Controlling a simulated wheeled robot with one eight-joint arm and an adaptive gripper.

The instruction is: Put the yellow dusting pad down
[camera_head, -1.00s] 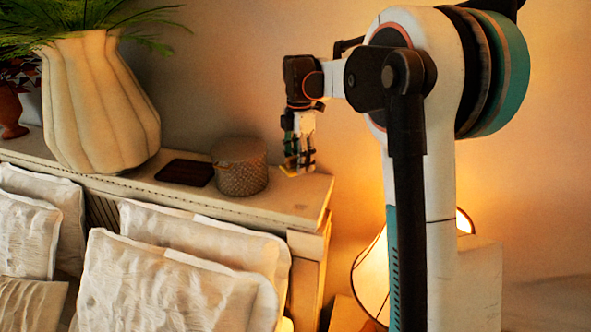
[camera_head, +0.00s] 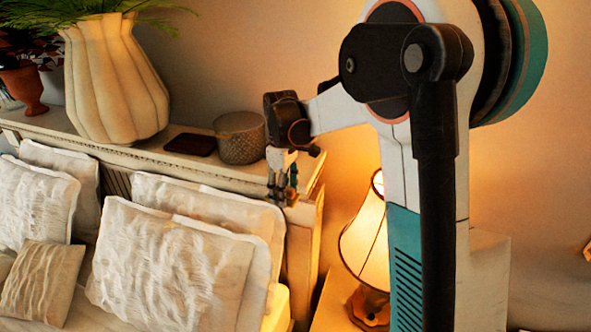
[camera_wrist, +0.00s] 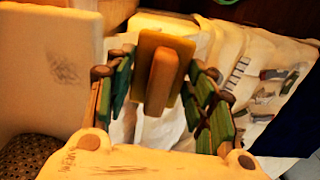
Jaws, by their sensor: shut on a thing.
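The yellow dusting pad (camera_wrist: 165,75) shows in the wrist view, with an orange-brown raised handle along its middle. It sits between the green-padded fingers of my gripper (camera_wrist: 158,92), which is shut on it. In the head view my gripper (camera_head: 282,190) points down near the right end of the headboard shelf, just right of the pillows. The pad cannot be made out there; the fingers are small and dark. Whether the pad touches anything below cannot be told.
The headboard shelf (camera_head: 75,133) carries a ribbed vase (camera_head: 115,80), a dark flat item (camera_head: 190,144) and a round woven box (camera_head: 240,138). White pillows (camera_head: 165,265) lean below it. A lit lamp (camera_head: 365,230) stands right of the headboard. Wall lies behind.

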